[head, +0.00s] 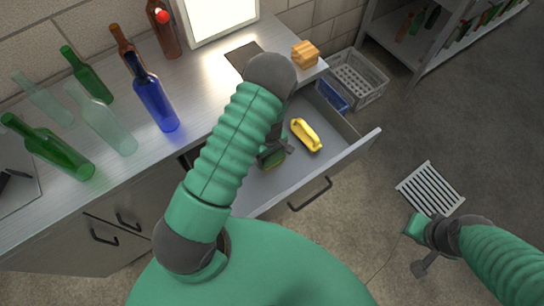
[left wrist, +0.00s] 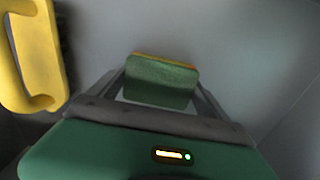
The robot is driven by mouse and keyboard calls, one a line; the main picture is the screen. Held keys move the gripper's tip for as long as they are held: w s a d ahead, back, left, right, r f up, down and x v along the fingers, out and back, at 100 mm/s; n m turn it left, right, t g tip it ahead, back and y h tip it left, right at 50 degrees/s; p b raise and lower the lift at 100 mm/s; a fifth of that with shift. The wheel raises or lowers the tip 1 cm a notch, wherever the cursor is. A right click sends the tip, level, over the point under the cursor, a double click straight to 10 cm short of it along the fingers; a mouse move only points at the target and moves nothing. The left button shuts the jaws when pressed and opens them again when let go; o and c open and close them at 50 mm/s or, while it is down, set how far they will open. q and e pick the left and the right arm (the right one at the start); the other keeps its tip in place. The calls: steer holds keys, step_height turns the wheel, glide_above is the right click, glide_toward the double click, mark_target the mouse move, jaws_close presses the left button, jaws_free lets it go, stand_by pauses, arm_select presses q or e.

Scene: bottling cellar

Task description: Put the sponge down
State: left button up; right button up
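The sponge (left wrist: 161,80), green with an orange-yellow layer, is between the fingertips of my left gripper (left wrist: 160,88) in the left wrist view. The fingers meet its two sides, so the gripper looks shut on it. In the head view my left gripper (head: 276,155) is down inside the open drawer (head: 338,158), and my arm hides most of the sponge. I cannot tell whether the sponge touches the drawer floor. My right gripper (head: 424,266) is over the floor at the lower right, away from the drawer; its finger opening is unclear.
A yellow handled object (head: 306,135) lies in the drawer beside my left gripper; it also shows in the left wrist view (left wrist: 36,50). Several bottles, including a blue one (head: 154,100), stand on the counter (head: 205,85). A grey crate (head: 362,92) stands beyond the drawer.

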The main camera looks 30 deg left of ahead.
mark_target(272, 157)
arm_select(q)
steer(key=shift+s+d+f, duration=0.1)
steer(key=shift+s+d, duration=0.3)
steer(key=shift+d, duration=0.1)
steer(key=shift+w+d, duration=0.1)
steer(key=shift+d, duration=0.3)
steer(key=shift+a+r, duration=0.2)
steer(key=shift+r, duration=0.05)
steer(key=r, duration=0.2)
steer(key=a+r+p, duration=0.1)
steer(key=r, duration=0.1)
steer(key=shift+w+r, duration=0.15)
steer(key=shift+r, duration=0.2)
steer(key=s+d+r+m, duration=0.2)
steer(key=s+r+m, duration=0.1)
steer(key=r, duration=0.4)
steer(key=s+d+r+m+t+p, duration=0.1)
steer(key=s+d+r+m, duration=0.2)
steer(key=r+m, duration=0.3)
steer(key=s+d+r+m+t+p, duration=0.1)
steer(key=s+d+r+m, duration=0.2)
steer(key=r, duration=0.7)
steer(key=shift+s+r+m, duration=0.25)
steer(key=shift+s+m, duration=0.05)
steer(key=shift+m, duration=0.5)
arm_select(e)
steer(key=shift+d+r, duration=0.3)
steer(key=shift+r, duration=0.4)
steer(key=shift+d+r, duration=0.25)
steer(key=shift+r, duration=0.45)
